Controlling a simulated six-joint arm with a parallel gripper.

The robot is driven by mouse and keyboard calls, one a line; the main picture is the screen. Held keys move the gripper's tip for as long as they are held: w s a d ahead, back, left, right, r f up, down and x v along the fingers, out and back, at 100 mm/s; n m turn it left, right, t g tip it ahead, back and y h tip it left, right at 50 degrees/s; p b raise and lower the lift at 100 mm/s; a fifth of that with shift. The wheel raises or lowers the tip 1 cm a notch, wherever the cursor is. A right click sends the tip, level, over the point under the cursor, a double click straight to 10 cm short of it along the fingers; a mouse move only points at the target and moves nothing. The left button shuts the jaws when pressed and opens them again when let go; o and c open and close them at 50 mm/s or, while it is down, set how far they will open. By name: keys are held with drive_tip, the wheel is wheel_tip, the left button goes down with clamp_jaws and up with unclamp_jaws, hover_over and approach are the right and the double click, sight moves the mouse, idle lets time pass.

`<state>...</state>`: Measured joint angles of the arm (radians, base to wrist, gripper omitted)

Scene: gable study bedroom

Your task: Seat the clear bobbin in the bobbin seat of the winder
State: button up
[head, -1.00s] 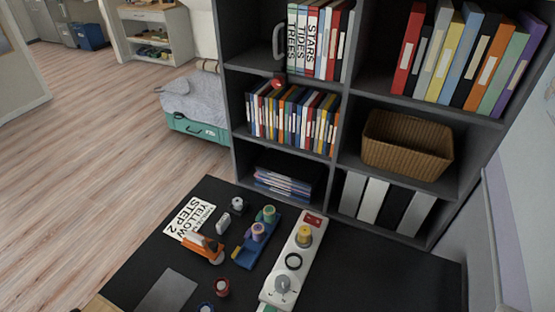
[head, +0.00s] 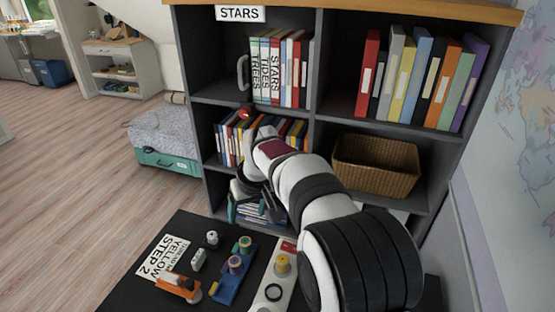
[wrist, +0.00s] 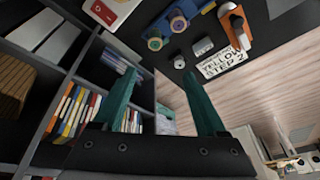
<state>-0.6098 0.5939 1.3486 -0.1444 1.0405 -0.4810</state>
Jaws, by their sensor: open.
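The winder (head: 262,303) is a long pale unit at the desk's front, with a yellow spool (head: 282,265) and a black ring (head: 273,292) on top. My arm hides its right part. A small pale round piece, apparently the clear bobbin (head: 212,238), stands on the dark desk; it also shows in the wrist view (wrist: 179,62). My gripper (head: 252,210) has teal fingers, open and empty, above the desk's far edge before the shelf. In the wrist view, my gripper (wrist: 163,75) has its fingers wide apart, with nothing between them.
A blue holder (head: 227,288) with green and purple spools stands between the bobbin and the winder. A dark shelf (head: 194,60) with books rises behind.

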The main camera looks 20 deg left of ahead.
sight(212, 235)
drive_tip(key=a+f+n, duration=0.3)
drive_tip(key=a+f, duration=0.2)
drive_tip(key=a, duration=0.5)
drive_tip(key=shift+y, duration=0.3)
drive_tip(key=x, duration=0.5)
drive_tip(key=w+x, duration=0.1)
drive_tip(key=x, duration=0.8)
drive_tip(key=shift+w+f, duration=0.2)
drive_tip(key=shift+w, duration=0.1)
clamp_jaws()
